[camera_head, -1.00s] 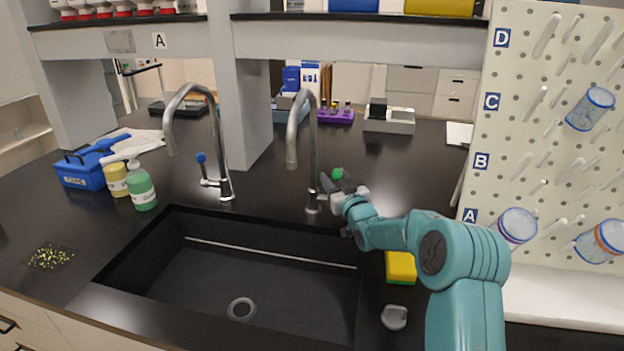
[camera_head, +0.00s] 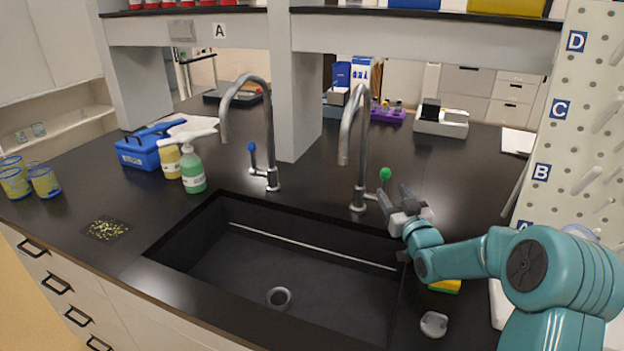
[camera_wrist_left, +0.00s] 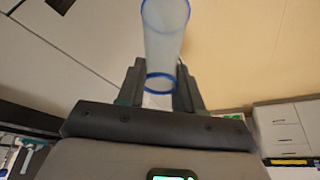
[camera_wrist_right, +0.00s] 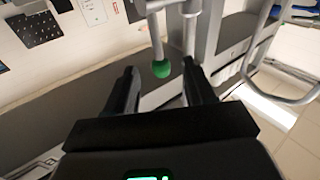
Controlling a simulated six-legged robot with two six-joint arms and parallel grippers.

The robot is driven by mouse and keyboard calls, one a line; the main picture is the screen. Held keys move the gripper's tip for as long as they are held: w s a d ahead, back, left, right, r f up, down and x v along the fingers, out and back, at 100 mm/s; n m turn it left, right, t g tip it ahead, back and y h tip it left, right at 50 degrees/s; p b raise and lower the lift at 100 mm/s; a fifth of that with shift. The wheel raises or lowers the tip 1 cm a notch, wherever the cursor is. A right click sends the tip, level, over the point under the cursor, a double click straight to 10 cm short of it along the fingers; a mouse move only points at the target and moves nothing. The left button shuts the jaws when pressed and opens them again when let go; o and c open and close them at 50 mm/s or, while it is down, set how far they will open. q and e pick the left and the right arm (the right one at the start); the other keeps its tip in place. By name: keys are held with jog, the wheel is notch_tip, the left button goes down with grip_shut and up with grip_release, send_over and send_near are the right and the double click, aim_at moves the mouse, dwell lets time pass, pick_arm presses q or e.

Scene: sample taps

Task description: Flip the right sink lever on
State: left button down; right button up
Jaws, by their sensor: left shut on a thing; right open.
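The right tap (camera_head: 360,140) is a grey gooseneck with a side lever ending in a green ball (camera_head: 385,174). The lever slants up to the right. My right gripper (camera_head: 393,191) is open, just right of and below the green ball. In the right wrist view the green ball (camera_wrist_right: 161,69) appears between the open fingertips (camera_wrist_right: 157,75); contact cannot be told. My left gripper (camera_wrist_left: 160,80) is shut on a clear cylindrical container (camera_wrist_left: 165,35) with blue rims; it is outside the head view.
A black sink (camera_head: 290,265) lies below the taps. The left tap (camera_head: 268,130) has a blue-ball lever (camera_head: 252,147). A yellow-green sponge (camera_head: 446,286) lies under my right arm. A pegboard (camera_head: 575,120) stands at the right. Bottles (camera_head: 192,170) stand at the left.

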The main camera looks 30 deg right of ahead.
aim_at(386, 180)
jog(key=s+a+r+g+p, duration=0.1)
jog(key=s+a+p, duration=0.1)
jog(key=s+p, duration=0.5)
jog(key=p+x, duration=0.5)
jog(key=x, duration=0.8)
jog(key=shift+w+f, duration=0.15)
jog(key=shift+w, duration=0.2)
pick_arm(q)
notch_tip(386, 180, up, 14)
jog(key=shift+r, duration=0.15)
